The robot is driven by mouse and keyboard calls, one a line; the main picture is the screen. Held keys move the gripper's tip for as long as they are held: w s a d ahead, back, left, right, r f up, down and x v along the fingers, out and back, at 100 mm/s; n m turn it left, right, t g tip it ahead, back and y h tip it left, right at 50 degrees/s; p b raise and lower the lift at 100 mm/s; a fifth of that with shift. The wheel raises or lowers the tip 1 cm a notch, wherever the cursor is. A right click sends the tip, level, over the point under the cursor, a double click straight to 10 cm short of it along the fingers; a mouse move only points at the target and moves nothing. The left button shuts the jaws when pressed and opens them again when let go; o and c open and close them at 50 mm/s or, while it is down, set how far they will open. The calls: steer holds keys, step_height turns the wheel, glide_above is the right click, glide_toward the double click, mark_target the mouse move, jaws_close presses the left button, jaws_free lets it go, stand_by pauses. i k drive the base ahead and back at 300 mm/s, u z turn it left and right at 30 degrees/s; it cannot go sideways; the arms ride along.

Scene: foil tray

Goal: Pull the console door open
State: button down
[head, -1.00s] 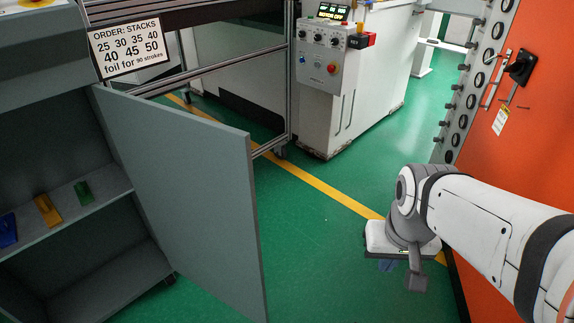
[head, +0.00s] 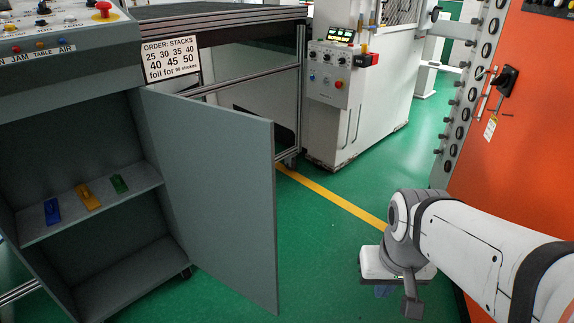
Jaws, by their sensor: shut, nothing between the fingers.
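The grey console door (head: 222,190) stands swung wide open, with its free edge out over the green floor. The open console (head: 65,105) at left shows two shelf levels inside. A blue piece (head: 52,211), a yellow piece (head: 88,197) and a green piece (head: 119,183) lie on its upper shelf. My gripper (head: 384,290) is at lower right, pointing down and mostly hidden under my white wrist. It is shut and empty, well to the right of the door and apart from it.
An orange cabinet (head: 525,130) with a black handle stands close on the right, beside my arm. A white machine with a control box (head: 328,75) stands at the back. Green floor (head: 320,250) is free between door and wrist.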

mark_target(217, 163)
steer(key=i, duration=0.9)
steer(key=z, duration=0.05)
